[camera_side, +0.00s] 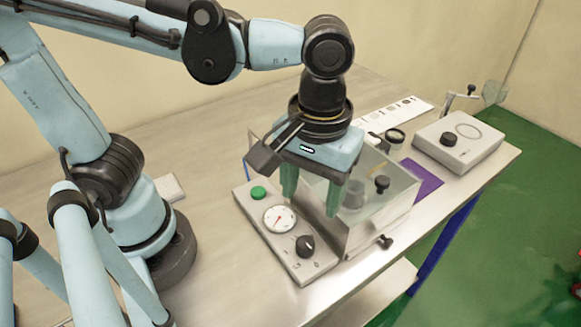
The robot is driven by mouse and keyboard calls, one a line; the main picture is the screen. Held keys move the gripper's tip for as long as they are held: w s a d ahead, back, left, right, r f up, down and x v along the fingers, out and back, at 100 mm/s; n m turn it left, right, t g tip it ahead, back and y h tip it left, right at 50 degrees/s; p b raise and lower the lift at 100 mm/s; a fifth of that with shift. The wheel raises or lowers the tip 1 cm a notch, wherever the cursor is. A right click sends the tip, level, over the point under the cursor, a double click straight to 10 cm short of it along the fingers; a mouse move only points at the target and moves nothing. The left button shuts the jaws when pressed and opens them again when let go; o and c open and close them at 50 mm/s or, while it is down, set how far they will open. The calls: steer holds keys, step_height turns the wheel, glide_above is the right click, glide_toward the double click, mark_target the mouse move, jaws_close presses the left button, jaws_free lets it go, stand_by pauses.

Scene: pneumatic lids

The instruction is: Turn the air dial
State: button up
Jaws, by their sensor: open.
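The air dial is a black knob (305,245) on a grey control panel (301,267) at the front edge of the table. A white round gauge (279,219) with a red needle and a green button (258,193) sit on the same panel, to the left of the knob. My gripper (311,203) points down with its two green fingers apart and nothing visible between them. It appears above the panel's far side, near the clear box. The fingertips are apart from the knob in the picture; their exact height is hard to tell.
A clear-walled box (385,213) with a black lid knob (382,183) stands right behind the panel. A purple mat (422,178), a grey box with a black knob (458,144) and a white strip of symbols (398,110) lie farther right. Bare table lies left of the panel.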

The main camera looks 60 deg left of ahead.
mark_target(305, 243)
steer(key=shift+s+a+f, duration=0.1)
steer(key=shift+f, duration=2.9)
steer(key=shift+s+f, duration=0.1)
steer(key=shift+f, duration=2.9)
steer(key=c, duration=1)
steer(key=shift+c, duration=0.2)
